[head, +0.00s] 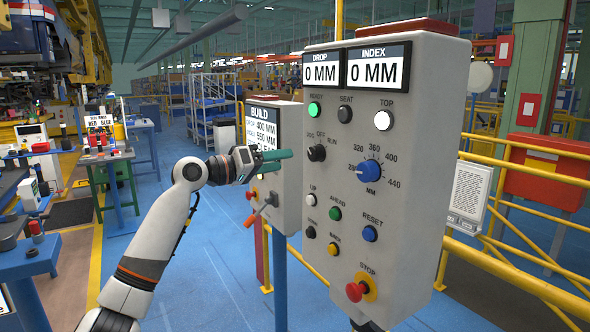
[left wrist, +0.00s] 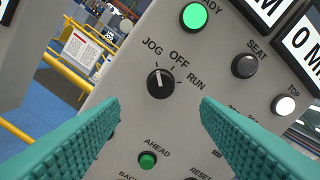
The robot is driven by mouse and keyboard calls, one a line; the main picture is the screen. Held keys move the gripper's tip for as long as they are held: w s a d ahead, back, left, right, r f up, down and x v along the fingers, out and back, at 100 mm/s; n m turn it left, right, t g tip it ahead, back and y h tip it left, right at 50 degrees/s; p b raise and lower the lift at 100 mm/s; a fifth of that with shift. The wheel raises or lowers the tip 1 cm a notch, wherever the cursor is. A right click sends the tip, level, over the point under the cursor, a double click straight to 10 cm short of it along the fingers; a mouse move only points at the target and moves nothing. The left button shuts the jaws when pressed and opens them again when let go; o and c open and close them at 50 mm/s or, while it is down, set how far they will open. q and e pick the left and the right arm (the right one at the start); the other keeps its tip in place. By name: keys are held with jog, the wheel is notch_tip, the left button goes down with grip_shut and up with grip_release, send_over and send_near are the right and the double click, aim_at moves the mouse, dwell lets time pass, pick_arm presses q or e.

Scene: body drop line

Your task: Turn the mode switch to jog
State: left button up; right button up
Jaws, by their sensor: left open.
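The mode switch (head: 317,153) is a black round knob on the grey control panel (head: 420,240), with JOG, OFF and RUN printed around it. It also shows in the left wrist view (left wrist: 160,83), where its white pointer line points toward the JOG side. My left gripper (head: 288,154) has green fingers and is held level, just left of the knob and facing the panel. In the left wrist view its fingers (left wrist: 160,125) are wide apart and empty, with the knob between and beyond them. No contact shows. My right gripper is out of view.
A blue dial (head: 369,172) sits right of the switch, and a green READY lamp (head: 314,109) above it. Push buttons and a red STOP button (head: 356,291) are below. A smaller BUILD panel (head: 283,190) stands behind my gripper. Yellow railings (head: 520,280) run at right.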

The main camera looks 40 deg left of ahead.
pick_arm(q)
jog(key=shift+b+v, duration=0.5)
jog(key=shift+v, duration=1.15)
